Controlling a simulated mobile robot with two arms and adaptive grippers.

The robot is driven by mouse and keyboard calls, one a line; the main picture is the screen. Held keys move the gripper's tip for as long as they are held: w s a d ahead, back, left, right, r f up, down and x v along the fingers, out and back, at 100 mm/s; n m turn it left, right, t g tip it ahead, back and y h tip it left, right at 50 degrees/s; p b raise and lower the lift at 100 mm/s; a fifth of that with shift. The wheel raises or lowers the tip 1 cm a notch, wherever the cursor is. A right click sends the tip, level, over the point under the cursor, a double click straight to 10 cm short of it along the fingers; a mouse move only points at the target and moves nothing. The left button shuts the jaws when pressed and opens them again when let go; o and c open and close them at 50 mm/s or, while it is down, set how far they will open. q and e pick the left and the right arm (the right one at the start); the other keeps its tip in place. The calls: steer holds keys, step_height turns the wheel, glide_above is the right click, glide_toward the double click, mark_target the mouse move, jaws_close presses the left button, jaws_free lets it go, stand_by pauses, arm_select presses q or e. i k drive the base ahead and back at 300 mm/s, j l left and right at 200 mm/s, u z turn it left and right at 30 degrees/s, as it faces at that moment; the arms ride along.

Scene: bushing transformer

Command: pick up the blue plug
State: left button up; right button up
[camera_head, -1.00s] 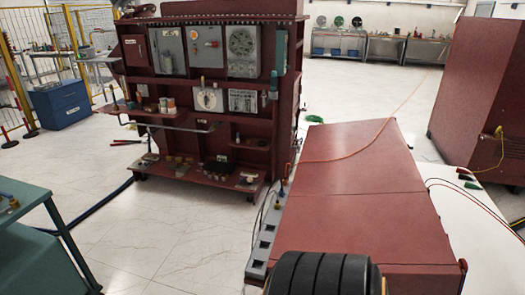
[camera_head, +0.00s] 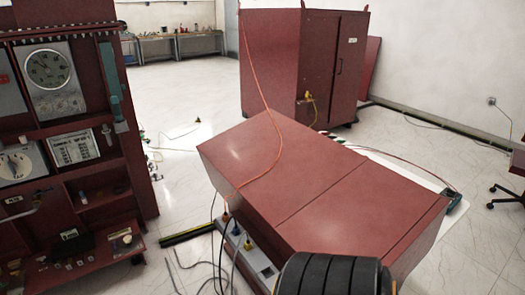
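The low red cabinet (camera_head: 305,185) fills the middle. A red shelf rack with gauges (camera_head: 130,160) stands at left, a tall red cabinet (camera_head: 290,65) behind. Dark cables lie left of the strip. Open floor (camera_head: 185,110) lies between rack and cabinets.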

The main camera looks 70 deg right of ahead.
mark_target(235, 230)
steer(key=i+l+z, duration=0.2)
steer(key=i+z, duration=0.15)
steer(key=i, duration=0.15)
steer(key=i+l+z, duration=0.1)
steer(key=i+z, duration=0.25)
steer(key=i, duration=0.15)
steer(key=i+j+z, duration=0.1)
steer(key=i+z, duration=0.25)
steer(key=i, duration=0.15)
steer(key=i+u, duration=0.25)
steer(key=i+l+u, duration=0.25)
steer(key=i, duration=0.2)
steer(key=i+u, duration=0.1)
steer(key=u, duration=0.45)
steer(key=l+u, duration=0.1)
steer(key=u, duration=0.45)
steer(key=i+l+u, duration=0.1)
steer(key=u, duration=0.45)
steer(key=l+u, duration=0.2)
steer(key=u, duration=0.3)
steer(key=l+u, duration=0.15)
steer(key=u, duration=0.4)
steer(key=l+u, duration=0.2)
steer(key=u, duration=0.35)
steer(key=l+u, duration=0.15)
steer(key=u, duration=0.4)
steer(key=l+u, duration=0.1)
steer(key=u, duration=0.45)
steer(key=k+j, duration=0.05)
